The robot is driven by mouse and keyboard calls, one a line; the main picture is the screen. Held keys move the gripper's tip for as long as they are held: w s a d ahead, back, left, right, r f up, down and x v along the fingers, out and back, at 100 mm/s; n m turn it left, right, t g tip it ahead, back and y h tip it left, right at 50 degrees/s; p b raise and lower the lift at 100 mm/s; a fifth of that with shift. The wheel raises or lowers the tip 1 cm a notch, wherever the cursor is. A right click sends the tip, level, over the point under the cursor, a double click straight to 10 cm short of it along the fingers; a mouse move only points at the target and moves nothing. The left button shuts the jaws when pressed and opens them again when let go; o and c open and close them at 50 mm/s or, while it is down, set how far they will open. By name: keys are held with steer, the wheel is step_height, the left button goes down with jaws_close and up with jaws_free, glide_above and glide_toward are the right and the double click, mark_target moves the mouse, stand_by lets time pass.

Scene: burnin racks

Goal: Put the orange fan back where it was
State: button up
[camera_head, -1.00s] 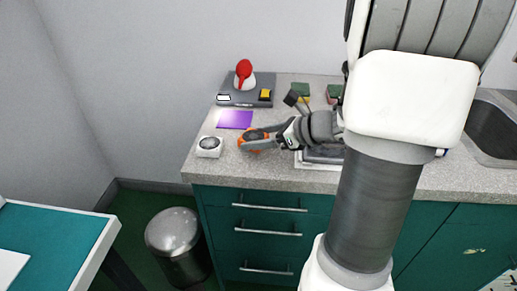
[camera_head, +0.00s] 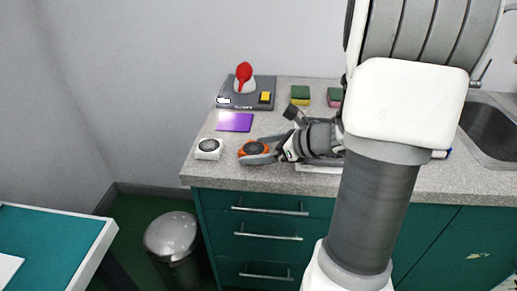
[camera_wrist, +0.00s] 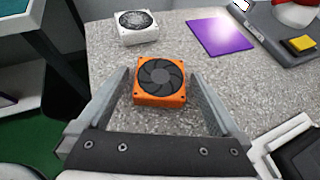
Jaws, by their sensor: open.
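The orange fan (camera_head: 254,150) lies flat on the speckled grey counter near its front left part. It has a black rotor. In the wrist view the orange fan (camera_wrist: 161,81) sits between the far ends of my fingers, with bare counter showing on both sides of it. My gripper (camera_wrist: 163,92) is open around the fan; I cannot tell whether a finger touches it. In the head view my gripper (camera_head: 262,150) reaches in from the right, low at the counter, and partly covers the fan.
A white fan (camera_head: 209,149) stands left of the orange one. A purple square (camera_head: 235,122) lies behind them. A grey device (camera_head: 236,101) with a red-topped white object (camera_head: 244,79) stands at the back. Sponges (camera_head: 300,95) lie at the back right. A sink (camera_head: 490,132) is far right.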

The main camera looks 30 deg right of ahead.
steer(key=p+v, duration=0.3)
steer(key=v, duration=0.9)
